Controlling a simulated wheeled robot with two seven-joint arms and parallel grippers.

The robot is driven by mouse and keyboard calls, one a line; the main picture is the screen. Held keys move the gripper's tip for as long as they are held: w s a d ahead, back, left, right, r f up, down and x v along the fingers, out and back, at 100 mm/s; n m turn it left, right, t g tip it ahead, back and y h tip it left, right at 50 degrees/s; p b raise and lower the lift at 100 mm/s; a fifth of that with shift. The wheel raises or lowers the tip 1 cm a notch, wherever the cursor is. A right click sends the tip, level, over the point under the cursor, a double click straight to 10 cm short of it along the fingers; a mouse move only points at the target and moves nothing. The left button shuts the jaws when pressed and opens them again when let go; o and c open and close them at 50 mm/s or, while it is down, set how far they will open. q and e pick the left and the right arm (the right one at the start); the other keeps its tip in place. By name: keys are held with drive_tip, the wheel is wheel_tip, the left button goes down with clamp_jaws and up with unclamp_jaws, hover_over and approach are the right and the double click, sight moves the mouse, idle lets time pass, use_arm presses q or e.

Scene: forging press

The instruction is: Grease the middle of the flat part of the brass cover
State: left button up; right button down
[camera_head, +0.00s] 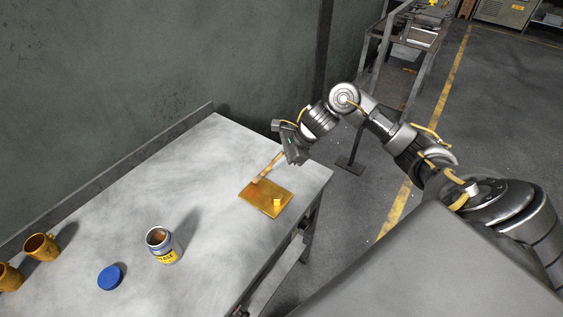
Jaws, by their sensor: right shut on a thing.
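The brass cover (258,198) is a flat golden plate lying near the right end of the grey table, with a small raised knob (278,202) towards its right side. My right gripper (284,153) is above and beyond the cover, shut on a brush (271,166) with a wooden-looking handle. The brush slants down to the left, and its tip is at or just above the far left part of the cover; I cannot tell if it touches. An open grease jar (164,254) with a yellow label stands to the left, brown inside. My left gripper is not in view.
A blue lid (110,277) lies on the table (200,160) left of the jar. Two brown mugs (41,247) stand at the far left. A raised edge and green wall run behind the table. The table between jar and cover is clear.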

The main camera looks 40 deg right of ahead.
drive_tip(key=shift+s, duration=0.1)
drive_tip(key=shift+s+d, duration=0.3)
drive_tip(key=shift+s, duration=0.45)
drive_tip(key=shift+w+a+b, duration=0.1)
drive_tip(key=shift+w+b, duration=0.1)
drive_tip(key=shift+b, duration=0.1)
drive_tip(key=shift+w+a+b, duration=0.25)
drive_tip(key=shift+w+b, duration=0.2)
drive_tip(key=shift+w, duration=0.2)
drive_tip(key=shift+s+d+f, duration=0.1)
drive_tip(key=shift+s, duration=0.1)
